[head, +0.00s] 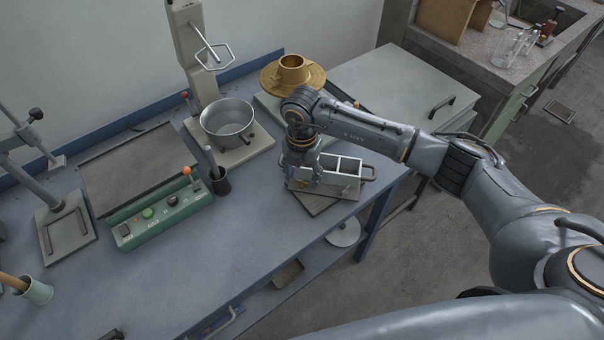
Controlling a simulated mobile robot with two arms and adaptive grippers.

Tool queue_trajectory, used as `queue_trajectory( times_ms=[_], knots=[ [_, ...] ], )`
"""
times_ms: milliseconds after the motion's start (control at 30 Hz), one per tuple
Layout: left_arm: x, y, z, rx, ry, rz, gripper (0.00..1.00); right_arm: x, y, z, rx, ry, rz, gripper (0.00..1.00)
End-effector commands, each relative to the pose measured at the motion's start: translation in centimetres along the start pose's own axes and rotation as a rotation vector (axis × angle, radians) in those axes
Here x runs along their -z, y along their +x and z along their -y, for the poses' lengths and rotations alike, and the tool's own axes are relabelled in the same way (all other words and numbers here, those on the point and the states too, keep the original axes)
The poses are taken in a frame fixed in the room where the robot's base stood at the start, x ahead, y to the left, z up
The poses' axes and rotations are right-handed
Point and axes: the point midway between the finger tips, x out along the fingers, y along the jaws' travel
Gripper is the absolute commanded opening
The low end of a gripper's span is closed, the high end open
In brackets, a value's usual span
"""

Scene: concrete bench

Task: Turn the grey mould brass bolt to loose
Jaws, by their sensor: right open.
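The grey mould (348,165) is an open-topped metal box with divided compartments and a loop handle on its right side. It sits on a dark plate (324,203) near the bench's right end. My right gripper (303,184) points down at the mould's left side and hides part of it. It is open; whether its fingers touch the mould I cannot tell. A tiny brass-coloured spot (347,189) shows on the mould's front; it is too small to make out the bolt or its angle. My left gripper is not in view.
A steel bowl (228,117) on a stand and a brass flanged part (293,73) stand behind the mould. A black cup (220,181) and a green control box (160,214) are to the left. The blue bench (240,245) is clear in front.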

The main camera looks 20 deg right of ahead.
Motion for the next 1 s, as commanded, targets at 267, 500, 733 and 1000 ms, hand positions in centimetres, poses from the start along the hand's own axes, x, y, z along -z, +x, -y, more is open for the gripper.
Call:
queue_trajectory(
  times_ms=[267, 500, 733, 1000],
  knots=[
    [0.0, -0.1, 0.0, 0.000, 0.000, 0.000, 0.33, 0.0, 1.0, 0.0, 0.000, -0.001, 0.001, 0.55],
    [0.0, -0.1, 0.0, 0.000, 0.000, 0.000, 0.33, 0.0, 0.9, 0.0, 0.000, -0.001, 0.000, 0.34],
    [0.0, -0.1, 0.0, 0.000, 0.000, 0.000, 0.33, 0.0, 0.9, 0.0, 0.000, -0.001, 0.000, 0.00],
    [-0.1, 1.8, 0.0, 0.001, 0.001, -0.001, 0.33, 0.0, 1.2, -0.1, -0.002, -0.176, 0.002, 0.00]
  ],
)
